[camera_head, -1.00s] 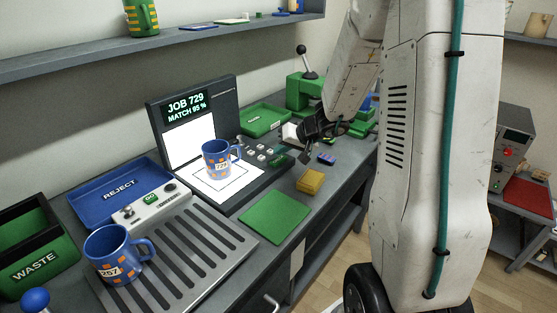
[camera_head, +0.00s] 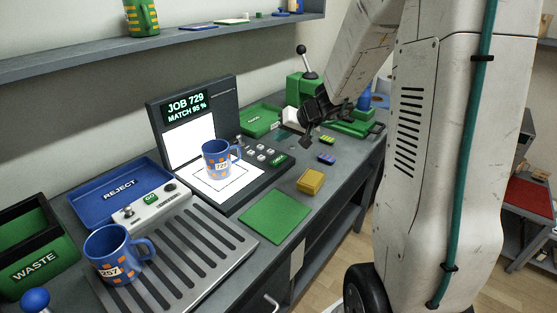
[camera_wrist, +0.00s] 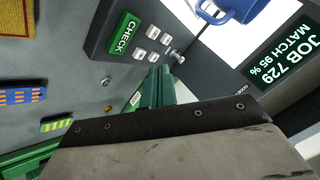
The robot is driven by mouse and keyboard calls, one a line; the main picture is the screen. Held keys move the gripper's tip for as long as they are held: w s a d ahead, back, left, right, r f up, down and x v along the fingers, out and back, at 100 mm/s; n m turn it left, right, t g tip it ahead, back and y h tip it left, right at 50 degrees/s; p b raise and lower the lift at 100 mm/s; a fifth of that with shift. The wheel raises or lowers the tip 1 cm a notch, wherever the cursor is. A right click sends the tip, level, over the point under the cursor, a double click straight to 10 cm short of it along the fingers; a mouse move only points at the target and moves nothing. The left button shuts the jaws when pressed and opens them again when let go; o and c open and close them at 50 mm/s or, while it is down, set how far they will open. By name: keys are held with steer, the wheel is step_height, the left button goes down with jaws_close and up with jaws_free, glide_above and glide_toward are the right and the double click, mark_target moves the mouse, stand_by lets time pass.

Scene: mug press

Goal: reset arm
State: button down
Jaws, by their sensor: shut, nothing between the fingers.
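My gripper (camera_head: 309,141) is shut and empty, held above the bench right of the scanner station in the head view. In the wrist view the dark gripper body (camera_wrist: 180,118) fills the bottom, over the bench and the station's buttons. A blue mug with orange squares (camera_head: 217,160) stands on the lit pad of the station, whose screen (camera_head: 188,106) reads JOB 729, MATCH 95 %. Part of that mug shows at the top of the wrist view (camera_wrist: 232,10). A second blue mug, labelled 257 (camera_head: 112,254), stands on the slatted grey rack (camera_head: 205,235).
A blue REJECT tray (camera_head: 88,195) and green WASTE bin (camera_head: 42,262) lie left. A green mat (camera_head: 274,216) and yellow block (camera_head: 311,181) lie at the bench front. A green lever press (camera_head: 303,84) and green tray (camera_head: 262,120) stand behind my gripper. A shelf (camera_head: 60,66) runs above.

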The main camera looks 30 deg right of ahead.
stand_by(0.4)
steer(key=shift+a+m, duration=0.1)
steer(key=shift+m, duration=0.2)
steer(key=s+a+r+g+y, duration=0.25)
steer(key=s+a+g, duration=0.35)
steer(key=s+a, duration=0.65)
steer(key=s+a+r+n+h, duration=0.1)
steer(key=s+r+n+h, duration=0.1)
steer(key=s, duration=0.8)
steer(key=s+a+r+n+g+h, duration=0.1)
steer(key=s+r+h, duration=0.3)
steer(key=s, duration=0.6)
steer(key=shift+a+r+n, duration=0.2)
steer(key=shift+r+n, duration=0.7)
steer(key=shift+r, duration=0.15)
